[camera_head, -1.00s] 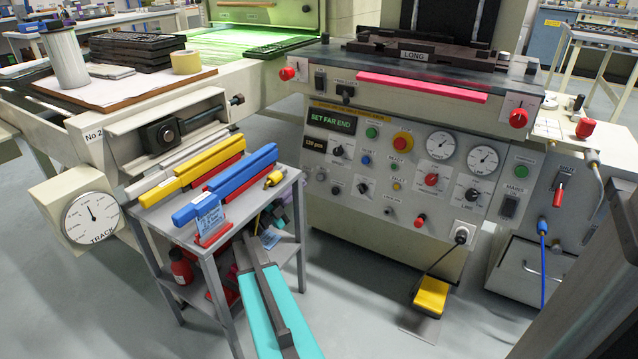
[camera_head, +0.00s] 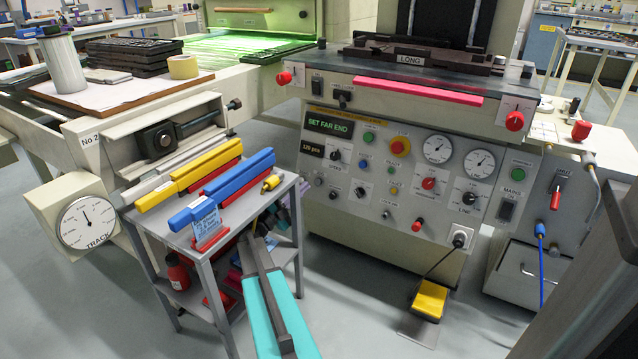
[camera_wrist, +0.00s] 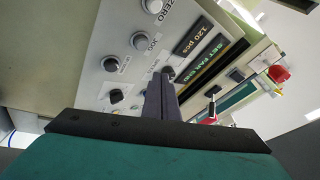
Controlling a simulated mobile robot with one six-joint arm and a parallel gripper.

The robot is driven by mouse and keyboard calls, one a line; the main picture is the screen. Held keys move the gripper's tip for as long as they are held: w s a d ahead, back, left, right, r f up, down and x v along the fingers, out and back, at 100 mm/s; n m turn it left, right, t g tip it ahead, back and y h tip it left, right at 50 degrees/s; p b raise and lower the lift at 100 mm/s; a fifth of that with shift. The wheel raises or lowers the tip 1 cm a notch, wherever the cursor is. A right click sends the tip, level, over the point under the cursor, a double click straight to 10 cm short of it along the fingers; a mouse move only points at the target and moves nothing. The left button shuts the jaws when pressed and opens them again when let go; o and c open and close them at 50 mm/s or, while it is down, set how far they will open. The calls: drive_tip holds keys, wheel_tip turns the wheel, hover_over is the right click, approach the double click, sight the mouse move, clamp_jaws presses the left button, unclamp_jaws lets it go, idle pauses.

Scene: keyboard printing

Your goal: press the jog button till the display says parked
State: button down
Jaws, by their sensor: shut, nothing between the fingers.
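The jog button (camera_wrist: 139,41) is a small grey round button beside its JOG label in the wrist view. It stands left of and beyond my fingertips, which are apart from it in the picture. My gripper (camera_wrist: 165,78) is shut and empty, its dark fingers pointing at the control panel. In the head view, its teal body and dark fingers (camera_head: 249,238) show low in front of the machine, beside the grey trolley. The green-lit display (camera_head: 330,125) reads SET FAR END, also in the wrist view (camera_wrist: 208,62). A smaller display (camera_head: 313,148) below it reads 120 pcs.
The zero button (camera_wrist: 152,6), another round button (camera_wrist: 110,64) and a black knob (camera_wrist: 116,96) sit around the jog button. The grey trolley (camera_head: 293,180) with yellow and blue bars stands close left of my gripper. A yellow foot pedal (camera_head: 429,300) lies on the floor.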

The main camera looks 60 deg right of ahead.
sight(318, 182)
drive_tip(key=shift+d+f, duration=0.25)
drive_tip(key=shift+d, duration=0.6)
drive_tip(key=shift+d+f, duration=0.3)
drive_tip(key=shift+d, duration=0.55)
drive_tip(key=shift+d+f, duration=0.25)
drive_tip(key=shift+d, duration=0.6)
drive_tip(key=shift+d+f, duration=0.25)
drive_tip(key=shift+d, duration=0.6)
idle(1.4)
drive_tip(key=shift+a, duration=0.2)
drive_tip(key=shift+a+r, duration=0.25)
drive_tip(key=shift+a, duration=0.4)
drive_tip(key=shift+a, duration=0.15)
